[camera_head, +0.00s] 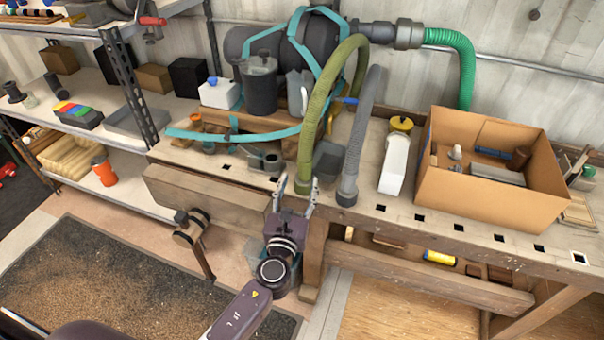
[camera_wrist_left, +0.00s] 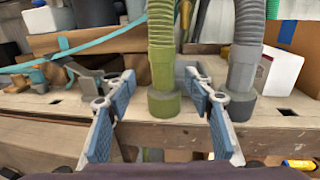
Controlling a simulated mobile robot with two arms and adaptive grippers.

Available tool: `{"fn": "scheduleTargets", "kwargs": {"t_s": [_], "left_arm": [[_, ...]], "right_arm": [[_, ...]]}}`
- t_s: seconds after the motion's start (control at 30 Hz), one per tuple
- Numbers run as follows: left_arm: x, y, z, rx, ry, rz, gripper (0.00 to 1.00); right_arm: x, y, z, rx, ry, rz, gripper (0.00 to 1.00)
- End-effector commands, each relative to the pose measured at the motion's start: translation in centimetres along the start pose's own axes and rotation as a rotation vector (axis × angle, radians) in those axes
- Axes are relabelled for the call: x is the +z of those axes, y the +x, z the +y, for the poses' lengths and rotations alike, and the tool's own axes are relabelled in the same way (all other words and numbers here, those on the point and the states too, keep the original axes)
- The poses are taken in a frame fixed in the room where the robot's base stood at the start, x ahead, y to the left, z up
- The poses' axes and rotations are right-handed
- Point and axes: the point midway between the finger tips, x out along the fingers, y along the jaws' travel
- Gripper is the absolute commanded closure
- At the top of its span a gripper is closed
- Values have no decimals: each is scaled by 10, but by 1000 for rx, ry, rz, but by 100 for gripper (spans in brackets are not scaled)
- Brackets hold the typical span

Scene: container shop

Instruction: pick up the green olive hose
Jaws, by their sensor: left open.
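The olive green hose (camera_head: 317,110) arches down from the machine at the back of the workbench, and its cuffed end hangs at the bench's front edge. My left gripper (camera_head: 292,192) is open in front of the bench, close to that end. In the left wrist view the olive hose (camera_wrist_left: 162,60) hangs upright between the open fingers of my left gripper (camera_wrist_left: 160,108), with gaps on both sides. The fingers do not visibly grip it. My right gripper is not in view.
A grey hose (camera_head: 358,135) hangs just right of the olive one, close to the right finger. A cardboard box (camera_head: 490,205) and a white carton (camera_head: 394,165) stand on the workbench (camera_head: 450,225) to the right. A wooden vise (camera_head: 210,200) is at the left front.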

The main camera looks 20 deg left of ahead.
Motion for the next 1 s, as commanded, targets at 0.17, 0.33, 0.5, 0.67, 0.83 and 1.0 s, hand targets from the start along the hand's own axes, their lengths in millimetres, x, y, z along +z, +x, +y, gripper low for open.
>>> {"fn": "scheduleTargets", "kwargs": {"t_s": [0.17, 0.33, 0.5, 0.67, 0.83, 1.0], "left_arm": [[0, 20, -1, -1, -2, 0, 52], [-4, 42, -2, 1, -3, 1, 52], [-5, 64, -3, 0, -4, 2, 52], [-6, 71, -3, -1, -5, 4, 52], [-6, 70, -3, -1, -5, 4, 52], [-6, 70, -3, -1, -5, 4, 70]], "right_arm": [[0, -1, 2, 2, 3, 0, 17], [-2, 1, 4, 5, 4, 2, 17], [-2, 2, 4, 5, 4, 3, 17], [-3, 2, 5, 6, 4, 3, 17], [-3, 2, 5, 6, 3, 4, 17], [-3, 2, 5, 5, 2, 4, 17]]}}
